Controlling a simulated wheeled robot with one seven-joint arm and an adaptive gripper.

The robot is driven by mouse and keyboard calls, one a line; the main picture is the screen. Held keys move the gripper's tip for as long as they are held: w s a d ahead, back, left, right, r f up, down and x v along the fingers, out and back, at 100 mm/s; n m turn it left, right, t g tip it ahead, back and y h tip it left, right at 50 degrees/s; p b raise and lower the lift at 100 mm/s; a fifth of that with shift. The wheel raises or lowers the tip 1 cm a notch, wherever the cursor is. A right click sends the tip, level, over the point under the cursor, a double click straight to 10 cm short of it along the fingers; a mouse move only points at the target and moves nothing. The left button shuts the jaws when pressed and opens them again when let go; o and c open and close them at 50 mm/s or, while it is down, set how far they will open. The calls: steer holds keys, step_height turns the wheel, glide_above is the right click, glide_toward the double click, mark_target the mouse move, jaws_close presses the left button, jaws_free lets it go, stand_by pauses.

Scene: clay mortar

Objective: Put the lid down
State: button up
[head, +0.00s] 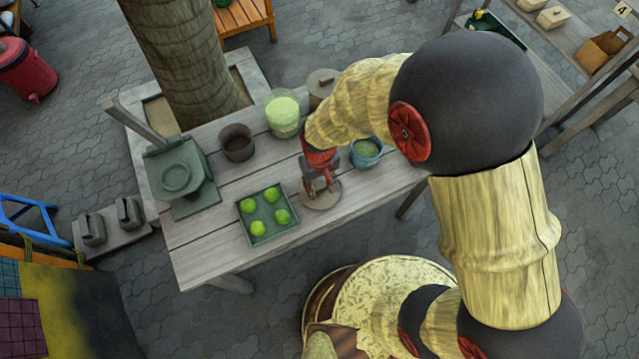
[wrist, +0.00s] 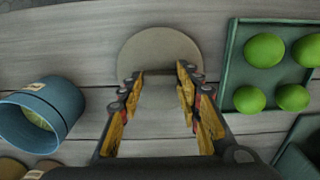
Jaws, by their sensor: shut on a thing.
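The lid (head: 323,201) is a flat, round, tan disc low over the front part of the wooden table, between the green tray and the blue cup. It also shows in the wrist view (wrist: 158,48), just beyond the fingertips. My gripper (head: 319,184) is above the lid, fingers pointing down, and is shut on it. In the wrist view the fingers (wrist: 160,95) stand either side of a pale part, and the exact grip is hard to make out. I cannot tell whether the lid touches the table.
A green tray (head: 243,228) with several green fruits is left of the lid, and a blue cup (head: 366,160) is right. Behind stand a dark open pot (head: 237,148), a glass jar (head: 283,117) with green contents and a lidded pot (head: 319,91). A green press (head: 178,178) stands far left.

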mark_target(319, 187)
steer(key=o, duration=1)
steer(key=shift+f, duration=0.1)
steer(key=shift+o, duration=0.2)
step_height(319, 187, up, 12)
steer(key=p, duration=0.3)
steer(key=w+d+r+m+t, duration=0.1)
steer(key=d+r+m+t, duration=0.15)
steer(key=d+r, duration=1.05)
steer(key=s+d+r+m+t, duration=0.3)
steer(key=s+d+r, duration=0.5)
steer(key=r, duration=0.5)
steer(key=shift+s+d+m, duration=0.3)
steer(key=shift+d+m, duration=0.05)
steer(key=shift+d, duration=0.55)
